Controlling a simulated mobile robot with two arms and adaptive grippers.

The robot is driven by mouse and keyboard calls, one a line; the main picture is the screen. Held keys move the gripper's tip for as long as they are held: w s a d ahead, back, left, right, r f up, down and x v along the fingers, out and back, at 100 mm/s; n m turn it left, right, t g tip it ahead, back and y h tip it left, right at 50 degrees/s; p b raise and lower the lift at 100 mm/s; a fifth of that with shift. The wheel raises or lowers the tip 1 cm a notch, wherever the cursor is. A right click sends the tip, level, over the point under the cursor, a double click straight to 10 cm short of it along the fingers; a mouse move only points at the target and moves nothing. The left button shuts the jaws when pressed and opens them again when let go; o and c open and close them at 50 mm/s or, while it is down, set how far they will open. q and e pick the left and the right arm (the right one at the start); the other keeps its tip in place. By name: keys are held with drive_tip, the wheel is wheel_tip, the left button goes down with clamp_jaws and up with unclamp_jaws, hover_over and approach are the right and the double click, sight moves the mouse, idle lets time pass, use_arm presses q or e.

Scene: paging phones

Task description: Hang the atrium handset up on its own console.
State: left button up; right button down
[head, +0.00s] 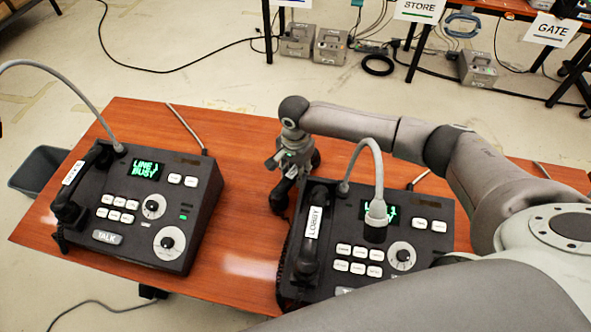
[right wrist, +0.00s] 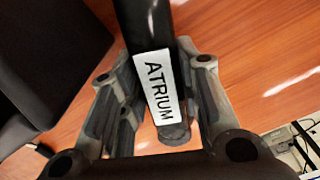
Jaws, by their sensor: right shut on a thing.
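My right gripper (head: 290,165) is shut on the black atrium handset (head: 280,198), just behind and left of the lobby console. In the right wrist view the handset's white ATRIUM label (right wrist: 160,90) faces the camera between the two fingers (right wrist: 158,110). The lobby console (head: 375,285) has a black handset labelled LOBBY (head: 312,235) along its left side. Another console (head: 150,225) stands to the left with its own handset (head: 78,185); that label is too small to read. No console marked atrium shows. My left gripper is not in view.
The consoles stand on a reddish wooden table (head: 235,240), with bare wood between them. A gooseneck microphone (head: 378,170) arches over the lobby console. My right arm covers the table's right part. A dark bin (head: 38,168) stands beyond the left edge.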

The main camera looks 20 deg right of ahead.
drive_tip(key=c, duration=1.3)
unclamp_jaws()
drive_tip(key=shift+f, duration=0.1)
drive_tip(key=shift+c, duration=0.2)
